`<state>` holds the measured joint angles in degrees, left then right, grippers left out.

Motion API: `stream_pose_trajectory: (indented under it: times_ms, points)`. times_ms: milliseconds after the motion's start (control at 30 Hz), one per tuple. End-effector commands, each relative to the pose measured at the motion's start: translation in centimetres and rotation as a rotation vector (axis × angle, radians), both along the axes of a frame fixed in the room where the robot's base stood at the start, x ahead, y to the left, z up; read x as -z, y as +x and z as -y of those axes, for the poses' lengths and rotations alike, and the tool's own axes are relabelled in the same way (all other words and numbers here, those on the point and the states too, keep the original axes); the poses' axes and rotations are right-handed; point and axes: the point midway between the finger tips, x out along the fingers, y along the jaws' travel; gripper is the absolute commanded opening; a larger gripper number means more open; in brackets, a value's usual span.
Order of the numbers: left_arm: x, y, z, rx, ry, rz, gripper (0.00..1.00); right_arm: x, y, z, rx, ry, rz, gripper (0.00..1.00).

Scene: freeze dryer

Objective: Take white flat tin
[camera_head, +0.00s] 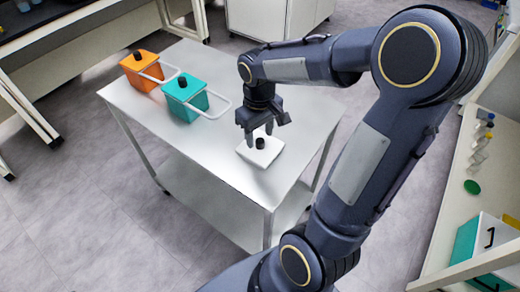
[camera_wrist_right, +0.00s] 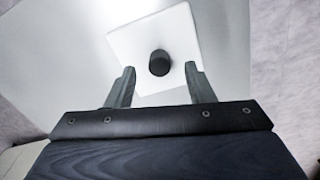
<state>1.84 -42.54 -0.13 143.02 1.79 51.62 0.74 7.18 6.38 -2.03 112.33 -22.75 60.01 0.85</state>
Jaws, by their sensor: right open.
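The white flat tin (camera_head: 266,153) lies on the metal cart near its right front corner. It has a black round knob (camera_head: 260,143) on top. My right gripper (camera_head: 259,138) is above the tin with its fingers pointing down. In the right wrist view the tin (camera_wrist_right: 128,41) lies beyond the fingers, and the knob (camera_wrist_right: 159,63) shows between and slightly ahead of the fingertips. My right gripper (camera_wrist_right: 160,72) is open, with a gap on each side of the knob. Whether the fingers are level with the knob I cannot tell. My left gripper is not in view.
The metal cart (camera_head: 200,150) also carries an orange tin (camera_head: 140,75) and a teal tin (camera_head: 186,105), both with black knobs and pale handles, left of my right gripper. A bench (camera_head: 455,215) with small items stands at the right. The cart's front left is clear.

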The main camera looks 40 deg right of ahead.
Motion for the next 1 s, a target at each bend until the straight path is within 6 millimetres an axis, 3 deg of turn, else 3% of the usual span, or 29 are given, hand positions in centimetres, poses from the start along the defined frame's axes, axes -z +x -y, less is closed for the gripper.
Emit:
stream_pose_trajectory:
  times_ms: [133,433,800,1000]
  points:
    - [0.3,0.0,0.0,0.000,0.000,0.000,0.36,2.0,-0.1,0.0,0.000,0.000,-0.002,0.48]
    - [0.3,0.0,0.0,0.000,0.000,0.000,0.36,2.3,0.0,0.0,0.001,0.000,0.000,0.47]
    - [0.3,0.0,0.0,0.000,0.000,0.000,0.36,2.3,0.0,0.0,0.001,0.000,0.000,0.00]
    - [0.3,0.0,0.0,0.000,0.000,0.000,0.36,2.3,0.0,0.0,0.001,0.000,0.001,0.00]
